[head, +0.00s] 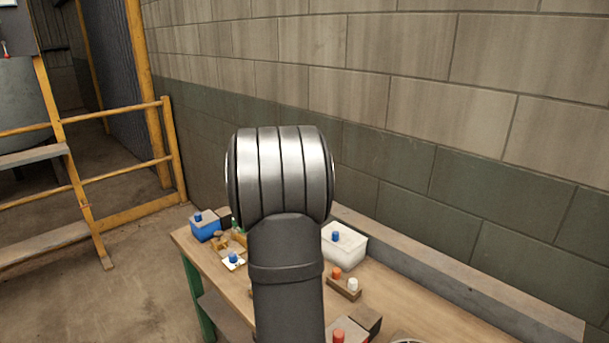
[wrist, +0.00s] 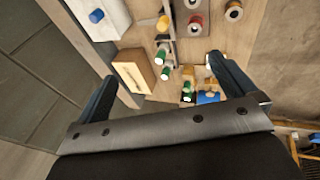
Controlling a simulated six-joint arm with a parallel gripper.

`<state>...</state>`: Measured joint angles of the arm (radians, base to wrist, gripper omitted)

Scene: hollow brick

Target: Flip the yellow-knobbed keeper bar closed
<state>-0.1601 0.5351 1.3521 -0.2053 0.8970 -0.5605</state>
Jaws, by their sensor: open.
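In the wrist view, a yellow knob (wrist: 162,23) shows near the top middle, beside a narrow grey bar. It seems to belong to the keeper bar, but I cannot make out how the bar is set. My gripper (wrist: 161,67) is open and empty, its two dark fingers spread wide over the bench. The yellow knob lies beyond the fingertips, between their lines. Green-and-white knobs (wrist: 160,58) show between the fingers, close to a brown block (wrist: 134,72) near the left finger. In the head view my arm hides the gripper, and I cannot find the yellow knob.
The wooden bench (head: 408,303) runs along a block wall. A white box with a blue knob (head: 345,246), a blue box (head: 206,227) and a wooden block with orange and white knobs (head: 343,288) stand on it. A yellow railing (head: 125,171) is at the left.

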